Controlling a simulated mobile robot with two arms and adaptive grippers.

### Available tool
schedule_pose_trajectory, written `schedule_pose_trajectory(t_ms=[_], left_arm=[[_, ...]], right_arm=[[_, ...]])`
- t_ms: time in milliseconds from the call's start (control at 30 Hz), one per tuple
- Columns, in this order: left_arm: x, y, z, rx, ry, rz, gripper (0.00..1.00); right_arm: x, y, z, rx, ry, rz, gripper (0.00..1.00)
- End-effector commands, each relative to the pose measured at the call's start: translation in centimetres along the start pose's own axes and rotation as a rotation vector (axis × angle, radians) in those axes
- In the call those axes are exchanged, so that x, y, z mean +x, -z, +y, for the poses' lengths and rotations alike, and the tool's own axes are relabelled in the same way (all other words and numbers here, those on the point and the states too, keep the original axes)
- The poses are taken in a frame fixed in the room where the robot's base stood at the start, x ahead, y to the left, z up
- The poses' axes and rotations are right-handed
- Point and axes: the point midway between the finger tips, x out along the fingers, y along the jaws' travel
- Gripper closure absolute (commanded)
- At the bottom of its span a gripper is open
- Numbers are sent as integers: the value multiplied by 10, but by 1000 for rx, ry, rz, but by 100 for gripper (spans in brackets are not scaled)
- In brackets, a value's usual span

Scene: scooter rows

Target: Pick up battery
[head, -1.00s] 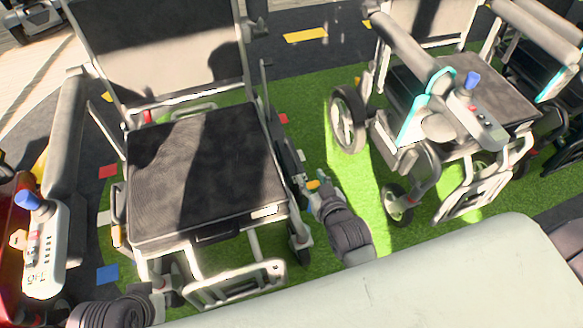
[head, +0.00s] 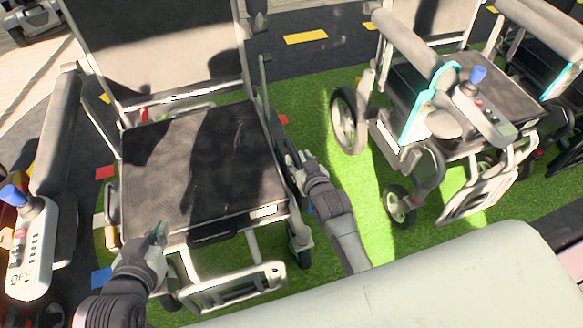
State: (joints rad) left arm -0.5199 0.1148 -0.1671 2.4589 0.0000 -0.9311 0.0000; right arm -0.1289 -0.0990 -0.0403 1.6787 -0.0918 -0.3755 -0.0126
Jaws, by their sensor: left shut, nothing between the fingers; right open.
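No battery can be picked out for certain. A power wheelchair with a black seat (head: 200,165) stands in front of me. A dark handle-like part (head: 214,232) and a white label (head: 263,211) show at the seat's front edge; I cannot tell whether they belong to a battery. My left gripper (head: 156,236) is shut and empty at the seat's front left corner. My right gripper (head: 299,158) is open beside the chair's right side, near its side rail and wheel. Its fingertips are partly hidden against the chair frame.
A second wheelchair (head: 460,100) stands to the right, with a strip of green floor (head: 340,200) between the chairs. A joystick armrest panel (head: 32,240) is at the far left. A pale rounded surface (head: 430,285) fills the bottom right.

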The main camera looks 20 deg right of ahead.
Motion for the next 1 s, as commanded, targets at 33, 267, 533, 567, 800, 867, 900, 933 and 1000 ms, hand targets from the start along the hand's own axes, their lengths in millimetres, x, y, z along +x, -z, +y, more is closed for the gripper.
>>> schedule_pose_trajectory(t_ms=[33,267,533,567,800,867,900,933,1000], left_arm=[[4,8,2,0,-4,56,100],[3,58,8,1,-19,328,100],[-7,90,13,-2,-31,510,100],[-7,91,13,-2,-31,515,100],[-8,92,13,-2,-31,519,100],[-8,92,13,-2,-31,518,100],[-8,92,13,-2,-31,518,100],[-8,92,13,-2,-31,518,100],[-8,92,13,-2,-31,517,100]], right_arm=[[6,-2,-1,1,0,1,56],[27,-4,-4,1,0,1,56],[43,-4,-4,0,0,0,56],[43,-3,-4,0,0,0,56],[43,-3,-4,0,0,0,60],[43,-3,-4,0,0,0,70],[43,-3,-4,0,0,0,76],[43,-3,-4,0,0,0,81],[43,-3,-4,0,0,0,93]])
